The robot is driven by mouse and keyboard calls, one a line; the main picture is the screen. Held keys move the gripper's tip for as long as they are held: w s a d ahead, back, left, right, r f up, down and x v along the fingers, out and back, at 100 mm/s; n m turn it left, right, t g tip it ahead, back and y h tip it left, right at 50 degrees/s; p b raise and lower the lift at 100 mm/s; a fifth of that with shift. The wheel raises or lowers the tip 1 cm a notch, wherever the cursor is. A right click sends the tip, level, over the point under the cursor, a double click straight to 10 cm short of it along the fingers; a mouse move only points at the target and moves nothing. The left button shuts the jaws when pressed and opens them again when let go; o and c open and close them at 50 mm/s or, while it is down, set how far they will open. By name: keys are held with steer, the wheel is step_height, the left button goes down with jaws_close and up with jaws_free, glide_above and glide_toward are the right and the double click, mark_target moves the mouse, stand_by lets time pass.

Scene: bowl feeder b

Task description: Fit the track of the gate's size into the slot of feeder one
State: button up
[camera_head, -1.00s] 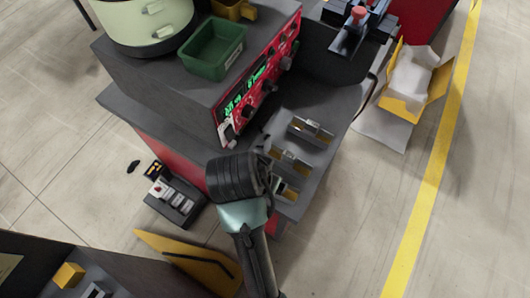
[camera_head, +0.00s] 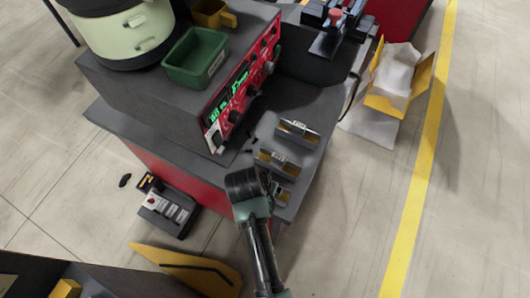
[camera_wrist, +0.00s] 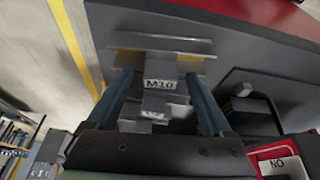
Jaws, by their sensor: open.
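Three metal tracks with yellowish channels lie on the dark bench in the head view: a far one (camera_head: 297,131), a middle one (camera_head: 277,162) and a near one (camera_head: 284,192), partly hidden by my arm. In the wrist view, a block labelled M10 (camera_wrist: 160,85) is on a track between my fingers; a smaller label below it is unclear. My gripper (camera_wrist: 158,78) is open above the tracks, with one blue finger on each side of the M10 block. Contact cannot be told. A pale green bowl feeder (camera_head: 125,30) stands on the raised housing. The slot and gate cannot be made out.
A red control panel (camera_head: 240,90) with green digits faces the tracks. A green bin (camera_head: 196,58) and a yellow scoop (camera_head: 212,13) sit on the housing. A vice-like device (camera_head: 335,28) stands at the back. A yellow box (camera_head: 400,85) lies on the floor at right.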

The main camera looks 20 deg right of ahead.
steer(key=shift+f, duration=0.25)
steer(key=shift+w, duration=0.1)
jaws_close()
stand_by(0.3)
